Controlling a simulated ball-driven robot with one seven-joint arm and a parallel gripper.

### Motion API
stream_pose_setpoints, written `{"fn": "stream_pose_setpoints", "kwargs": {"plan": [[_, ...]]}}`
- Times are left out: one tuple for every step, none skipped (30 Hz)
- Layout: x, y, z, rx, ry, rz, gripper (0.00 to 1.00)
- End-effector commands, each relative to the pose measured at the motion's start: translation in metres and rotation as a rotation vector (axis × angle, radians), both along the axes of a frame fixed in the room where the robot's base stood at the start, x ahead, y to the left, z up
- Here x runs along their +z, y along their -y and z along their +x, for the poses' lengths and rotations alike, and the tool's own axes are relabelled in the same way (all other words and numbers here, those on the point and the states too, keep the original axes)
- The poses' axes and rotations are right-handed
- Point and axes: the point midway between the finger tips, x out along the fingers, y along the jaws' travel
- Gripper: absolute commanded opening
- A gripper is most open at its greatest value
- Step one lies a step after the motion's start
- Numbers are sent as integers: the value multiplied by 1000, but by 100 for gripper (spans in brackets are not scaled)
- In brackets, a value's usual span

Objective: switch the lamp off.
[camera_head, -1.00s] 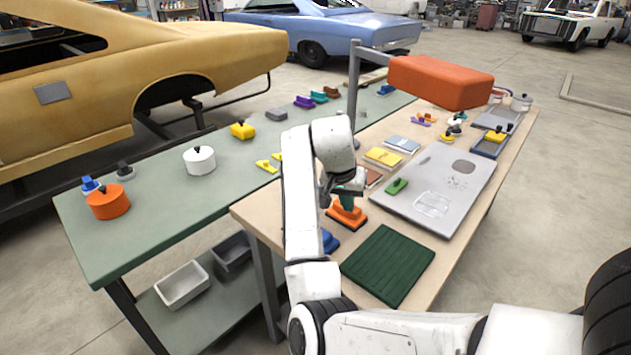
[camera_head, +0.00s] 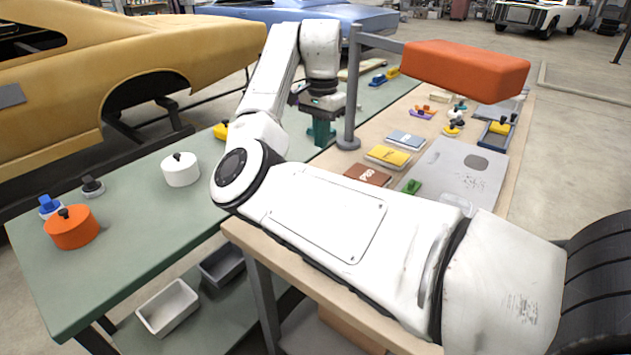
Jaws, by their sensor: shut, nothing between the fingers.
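The lamp has a boxy orange shade (camera_head: 466,68) on a grey arm and an upright grey post (camera_head: 353,90). The post's round base (camera_head: 348,143) stands on the wooden table near its left edge. No glow or lit bulb shows under the shade, and I cannot tell whether the lamp is on. No switch on the lamp can be made out. My gripper (camera_head: 321,141) points down just left of the post, its green fingers shut and empty. I cannot tell whether it touches anything.
A brown book (camera_head: 367,175), a yellow book (camera_head: 388,156) and a blue book (camera_head: 405,139) lie right of the base. A grey board (camera_head: 461,170) lies further right. A white pot (camera_head: 180,172) and an orange pot (camera_head: 72,229) stand on the green table. My arm hides the near table.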

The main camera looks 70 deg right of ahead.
Motion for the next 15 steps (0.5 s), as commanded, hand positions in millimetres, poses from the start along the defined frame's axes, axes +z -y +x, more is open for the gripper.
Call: {"fn": "stream_pose_setpoints", "kwargs": {"plan": [[0,0,0,0,0,0,0],[0,0,0,0,0,0,0],[0,0,0,0,0,-1,0],[0,0,0,0,0,-1,0],[0,0,0,0,0,-1,0],[-1,0,0,1,0,-1,0],[-2,0,0,1,0,-1,0],[-3,0,0,1,0,-1,0],[-6,0,0,1,-1,-1,0],[-9,0,0,0,-1,-1,0],[-13,0,-1,0,-3,0,0],[-18,0,-1,0,-3,0,0],[-23,0,-1,0,-3,0,0],[-28,0,-1,0,-4,-1,0],[-34,0,-1,1,-3,0,0]]}}
